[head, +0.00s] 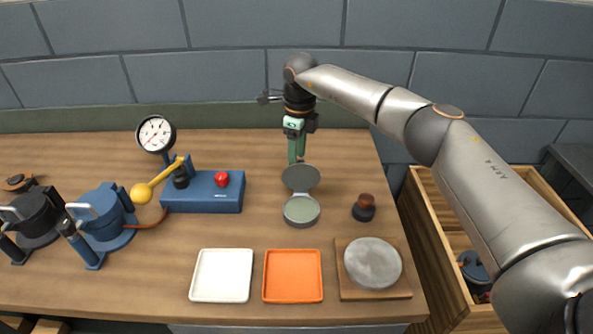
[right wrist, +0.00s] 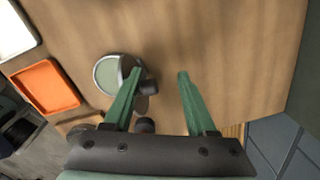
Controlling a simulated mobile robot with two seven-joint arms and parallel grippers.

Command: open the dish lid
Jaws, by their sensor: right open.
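The round dish (head: 301,211) sits on the table with its pale green inside showing. Its grey lid (head: 300,178) stands open, tilted back on the dish's far side. My right gripper (head: 296,160) points down just behind the lid, near its far edge; whether it touches the lid I cannot tell. In the right wrist view the right gripper (right wrist: 159,73) has its green fingers apart with bare table between them. The dish (right wrist: 108,74) lies left of the fingers there, and the left finger partly hides the lid area. My left gripper is out of view.
A dark stamp with a brown knob (head: 365,207) stands right of the dish. A white tray (head: 222,275), an orange tray (head: 293,276) and a round plate on a board (head: 373,263) lie in front. A blue gauge device (head: 205,192) stands left. Table right of the gripper is clear.

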